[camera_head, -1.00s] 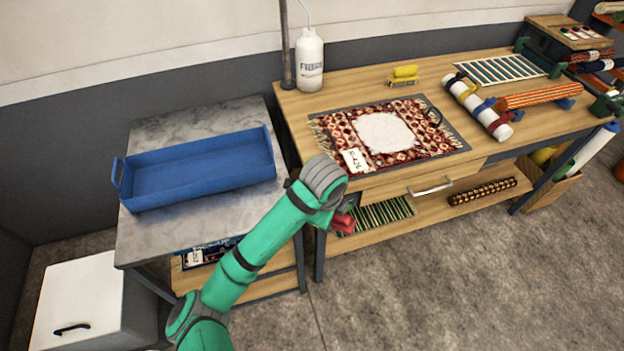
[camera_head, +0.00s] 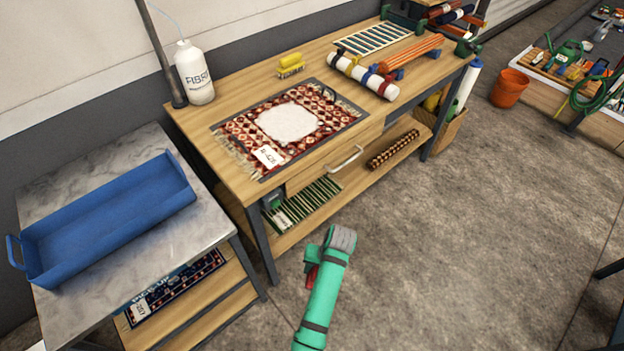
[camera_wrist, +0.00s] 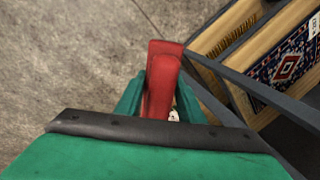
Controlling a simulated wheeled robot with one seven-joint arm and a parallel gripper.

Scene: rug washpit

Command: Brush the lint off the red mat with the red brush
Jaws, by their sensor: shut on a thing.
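The red patterned mat (camera_head: 318,104) lies flat on the wooden bench, with a label on its near left corner. A white patch of lint (camera_head: 288,123) covers its middle. My gripper (camera_wrist: 158,92) is shut on the red brush (camera_wrist: 162,72), which stands out between the green fingers in the wrist view. In the head view a bit of the brush's red (camera_head: 311,275) shows beside my wrist, over the floor in front of the bench and apart from the mat. The brush's bristles are hidden.
A yellow brush (camera_head: 290,66), a white bottle (camera_head: 195,74) and a strapped white roll (camera_head: 363,77) stand around the mat. A blue tray (camera_head: 110,222) sits on the grey side table (camera_head: 205,232). An orange bucket (camera_head: 509,88) stands at the right. The floor in front is clear.

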